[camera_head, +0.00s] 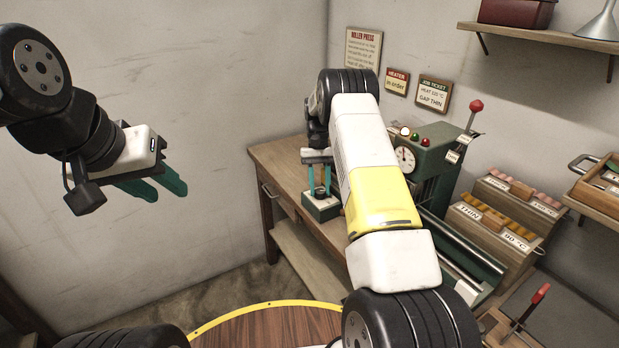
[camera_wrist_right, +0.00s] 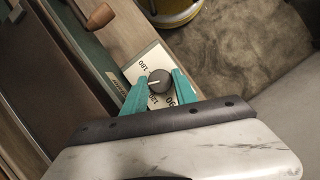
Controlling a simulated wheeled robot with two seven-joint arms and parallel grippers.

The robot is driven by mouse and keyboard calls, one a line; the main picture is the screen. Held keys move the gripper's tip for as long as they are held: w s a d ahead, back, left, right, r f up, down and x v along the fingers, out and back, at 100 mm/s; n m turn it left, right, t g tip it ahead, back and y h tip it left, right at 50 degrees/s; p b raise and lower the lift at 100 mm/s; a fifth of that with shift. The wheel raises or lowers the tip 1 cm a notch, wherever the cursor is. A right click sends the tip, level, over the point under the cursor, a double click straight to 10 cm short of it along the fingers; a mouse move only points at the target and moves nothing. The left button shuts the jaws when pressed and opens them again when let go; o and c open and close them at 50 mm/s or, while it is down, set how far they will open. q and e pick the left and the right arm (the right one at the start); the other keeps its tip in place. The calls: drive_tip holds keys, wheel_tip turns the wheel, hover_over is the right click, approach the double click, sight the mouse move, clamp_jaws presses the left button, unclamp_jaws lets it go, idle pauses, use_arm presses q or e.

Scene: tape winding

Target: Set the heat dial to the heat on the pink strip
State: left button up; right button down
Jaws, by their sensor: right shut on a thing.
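The heat dial (camera_wrist_right: 158,82) is a round dark grey knob with a white pointer line, on a white card with numbers. In the right wrist view the pointer faces left, between a "180" and another partly hidden number. My right gripper (camera_wrist_right: 157,92) has its teal fingers on both sides of the knob, shut on it. In the head view my right gripper (camera_head: 319,180) is over a small dark green box (camera_head: 321,206) on the bench. My left gripper (camera_head: 155,190) is open and empty by the left wall.
The wooden bench (camera_head: 280,160) carries a green roller press (camera_head: 428,170) with a gauge and red-knobbed lever. A job ticket (camera_head: 433,93) reads about 105 °C and gap thin. Racks (camera_head: 500,228) labelled THIN and 90 °C stand right. My right arm hides part of the bench.

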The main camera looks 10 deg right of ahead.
drive_tip(key=c, duration=1)
unclamp_jaws()
